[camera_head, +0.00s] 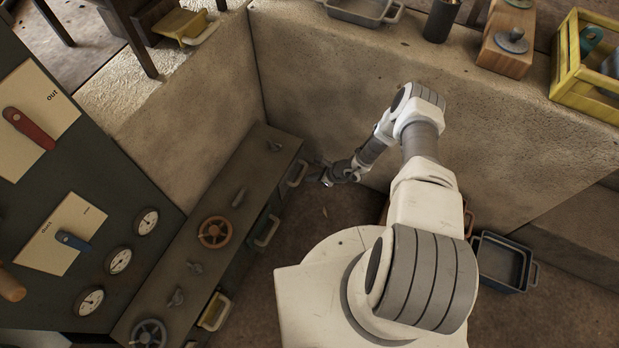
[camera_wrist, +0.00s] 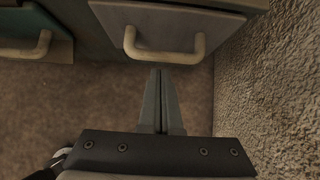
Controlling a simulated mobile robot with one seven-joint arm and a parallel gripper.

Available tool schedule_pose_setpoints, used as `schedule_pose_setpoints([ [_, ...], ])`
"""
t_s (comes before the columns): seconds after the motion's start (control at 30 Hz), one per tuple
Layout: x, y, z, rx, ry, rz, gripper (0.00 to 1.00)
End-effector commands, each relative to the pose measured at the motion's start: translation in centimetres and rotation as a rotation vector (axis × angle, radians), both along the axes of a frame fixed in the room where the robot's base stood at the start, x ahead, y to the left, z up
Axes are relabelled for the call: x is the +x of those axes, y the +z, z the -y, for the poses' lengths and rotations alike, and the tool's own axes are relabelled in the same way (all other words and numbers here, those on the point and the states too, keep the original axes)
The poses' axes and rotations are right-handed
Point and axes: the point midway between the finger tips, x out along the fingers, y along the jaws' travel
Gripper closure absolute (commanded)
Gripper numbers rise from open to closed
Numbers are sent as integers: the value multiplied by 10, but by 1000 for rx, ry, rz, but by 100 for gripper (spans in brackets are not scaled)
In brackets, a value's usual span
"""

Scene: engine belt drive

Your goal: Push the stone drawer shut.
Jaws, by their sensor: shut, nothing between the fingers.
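The grey stone-coloured drawer (camera_wrist: 190,20) is at the top of the wrist view, with a beige bar handle (camera_wrist: 165,50) on its front. In the head view its handle (camera_head: 297,173) shows at the far end of the low cabinet, close to the wall corner. How far the drawer stands out is hard to tell. My gripper (camera_wrist: 160,74) is shut and empty, its fingertips at or just below the handle in the picture. I cannot tell whether they touch. In the head view my gripper (camera_head: 325,178) is right of that handle.
A teal drawer front (camera_wrist: 45,50) with its own handle is left of the grey one. A rough wall (camera_wrist: 270,95) runs close along the right. The low cabinet (camera_head: 245,175) carries valve wheels and knobs. A dark tray (camera_head: 503,262) lies on the floor at right.

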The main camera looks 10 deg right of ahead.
Motion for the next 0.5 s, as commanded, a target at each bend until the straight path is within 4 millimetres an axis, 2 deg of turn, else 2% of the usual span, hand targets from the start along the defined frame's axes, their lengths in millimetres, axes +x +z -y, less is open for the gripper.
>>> schedule_pose_setpoints([
  [0.17,-2,5,17,-4,2,-1,100],
  [0.2,-5,18,22,-4,0,-1,100],
  [0.3,-15,39,35,-6,0,-4,100],
  [0.5,-31,67,56,-6,2,-4,100],
])
